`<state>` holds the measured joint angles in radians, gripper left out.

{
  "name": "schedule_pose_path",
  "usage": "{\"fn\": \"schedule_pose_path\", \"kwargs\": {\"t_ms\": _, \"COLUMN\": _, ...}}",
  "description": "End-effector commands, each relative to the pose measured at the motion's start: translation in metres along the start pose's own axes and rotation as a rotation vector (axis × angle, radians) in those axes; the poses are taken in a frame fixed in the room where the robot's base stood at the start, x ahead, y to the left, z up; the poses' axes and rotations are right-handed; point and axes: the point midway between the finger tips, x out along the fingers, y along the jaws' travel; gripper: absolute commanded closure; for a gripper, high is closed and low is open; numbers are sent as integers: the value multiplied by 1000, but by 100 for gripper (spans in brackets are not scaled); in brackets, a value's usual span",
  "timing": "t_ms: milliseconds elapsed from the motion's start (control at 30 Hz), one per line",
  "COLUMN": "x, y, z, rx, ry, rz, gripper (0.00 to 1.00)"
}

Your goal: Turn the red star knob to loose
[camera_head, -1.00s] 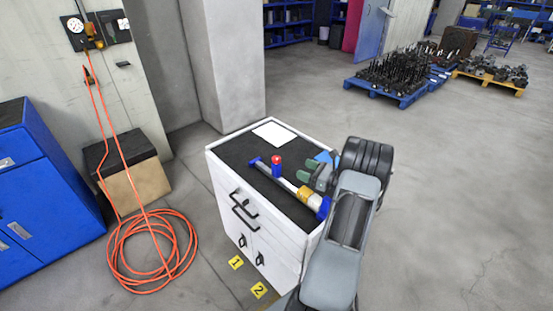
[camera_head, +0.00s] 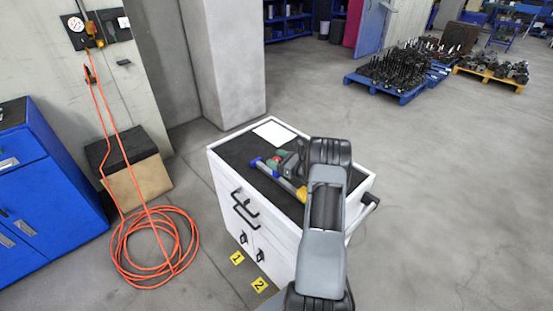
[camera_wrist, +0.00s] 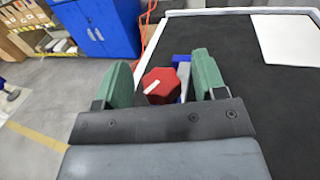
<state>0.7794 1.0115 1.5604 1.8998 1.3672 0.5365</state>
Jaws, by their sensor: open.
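The red star knob (camera_wrist: 160,84) shows in the wrist view, with a white line across its top. It is between the two green fingers of my gripper (camera_wrist: 163,72), with some room on each side. My gripper is open and not closed on it. In the head view my gripper (camera_head: 282,159) is over the cart top at the knob, which it mostly hides. The screw jack (camera_head: 286,186) lies on the cart, with a blue end and a yellow part. My arm covers its right side.
The white cart (camera_head: 228,190) has a dark top and a white sheet (camera_head: 273,132) at its back. A coiled orange hose (camera_head: 155,245) lies on the floor at the left, near a blue cabinet (camera_head: 50,190). Loaded pallets (camera_head: 395,88) stand far right.

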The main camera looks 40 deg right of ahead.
Motion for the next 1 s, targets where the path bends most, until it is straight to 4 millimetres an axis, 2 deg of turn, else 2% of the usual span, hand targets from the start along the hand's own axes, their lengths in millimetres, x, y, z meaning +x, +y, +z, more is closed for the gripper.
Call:
{"fn": "schedule_pose_path", "kwargs": {"t_ms": 267, "x": 1, "y": 0, "z": 0, "rx": 0, "ry": 0, "rz": 0, "gripper": 36}}
{"fn": "schedule_pose_path", "kwargs": {"t_ms": 800, "x": 1, "y": 0, "z": 0, "rx": -1, "ry": 0, "rz": 1, "gripper": 85}}
{"fn": "schedule_pose_path", "kwargs": {"t_ms": 1000, "x": 1, "y": 0, "z": -3, "rx": -4, "ry": 0, "rz": 26, "gripper": 85}}
